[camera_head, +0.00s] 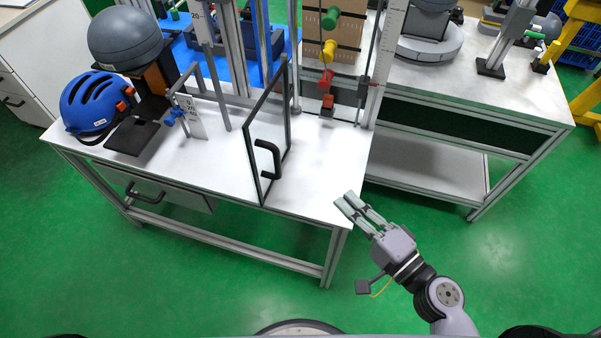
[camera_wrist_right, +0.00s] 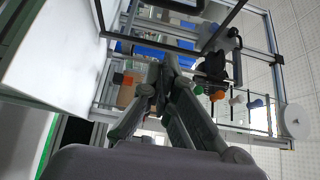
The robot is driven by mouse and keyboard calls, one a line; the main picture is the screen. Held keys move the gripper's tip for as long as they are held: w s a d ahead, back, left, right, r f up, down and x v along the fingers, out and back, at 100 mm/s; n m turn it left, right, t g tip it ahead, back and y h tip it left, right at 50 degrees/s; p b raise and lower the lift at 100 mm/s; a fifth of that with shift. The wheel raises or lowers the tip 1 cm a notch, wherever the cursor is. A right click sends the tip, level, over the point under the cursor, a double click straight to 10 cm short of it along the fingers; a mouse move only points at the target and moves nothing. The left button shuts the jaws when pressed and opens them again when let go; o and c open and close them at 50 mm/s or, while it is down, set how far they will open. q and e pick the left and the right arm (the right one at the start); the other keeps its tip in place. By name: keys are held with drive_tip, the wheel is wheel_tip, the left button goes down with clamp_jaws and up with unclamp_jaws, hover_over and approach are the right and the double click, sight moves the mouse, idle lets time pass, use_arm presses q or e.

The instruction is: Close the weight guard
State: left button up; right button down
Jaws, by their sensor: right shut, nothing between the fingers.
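The weight guard is a clear panel in a dark frame (camera_head: 264,104) with a black handle (camera_head: 276,157). It stands upright on the white table and juts out from the tower towards the table's front edge, so it stands open. The handle is on its right face, near the front end. My right gripper (camera_head: 350,202) is shut and empty, off the table's front right corner. It is to the right of the handle and nearer to me, not touching it. The gripper's fingers (camera_wrist_right: 163,78) also show in the wrist view. My left gripper is not in view.
A blue helmet (camera_head: 92,102) and a grey dome (camera_head: 125,38) are at the table's left. Red, yellow and green knobs (camera_head: 329,52) sit on a brown panel behind. A second table (camera_head: 500,97) stands at the right. Table top right of the guard is clear.

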drive_tip(key=s+a+p+x, duration=0.1)
drive_tip(key=p+x, duration=0.4)
drive_tip(key=x, duration=0.7)
drive_tip(key=shift+a+p, duration=0.35)
drive_tip(key=shift+a, duration=0.5)
